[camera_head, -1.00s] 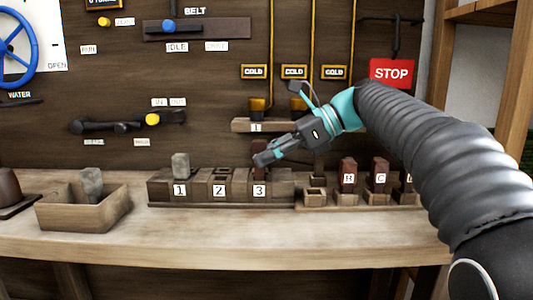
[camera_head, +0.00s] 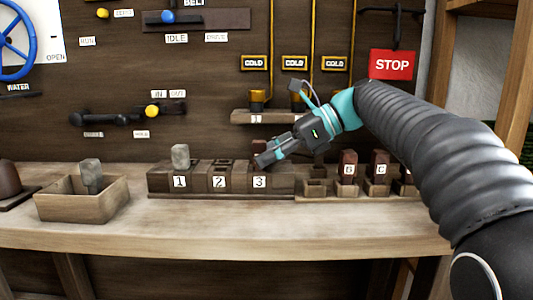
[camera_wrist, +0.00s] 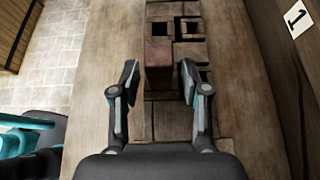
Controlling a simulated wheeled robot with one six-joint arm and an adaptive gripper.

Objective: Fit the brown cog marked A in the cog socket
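A dark brown cog (camera_head: 258,147) stands upright on the wooden block marked 3 (camera_head: 271,176), partly hidden behind my gripper. In the wrist view the brown cog (camera_wrist: 158,62) is between my fingers, with a gap at each side. No letter shows on it. I cannot tell how deep it sits. My gripper (camera_head: 263,160) is open around it; it also shows in the wrist view (camera_wrist: 160,85). The block row also has a part marked 2 (camera_head: 219,183) with dark square holes, and a part marked 1 (camera_head: 179,183) with a grey cog (camera_head: 180,157).
A tray to the right holds brown cogs, including one with an unclear letter (camera_head: 348,168) and one marked C (camera_head: 379,166); its leftmost cup (camera_head: 315,188) is empty. A wooden box (camera_head: 82,206) with a grey cog (camera_head: 91,176) stands left. The front bench strip is clear.

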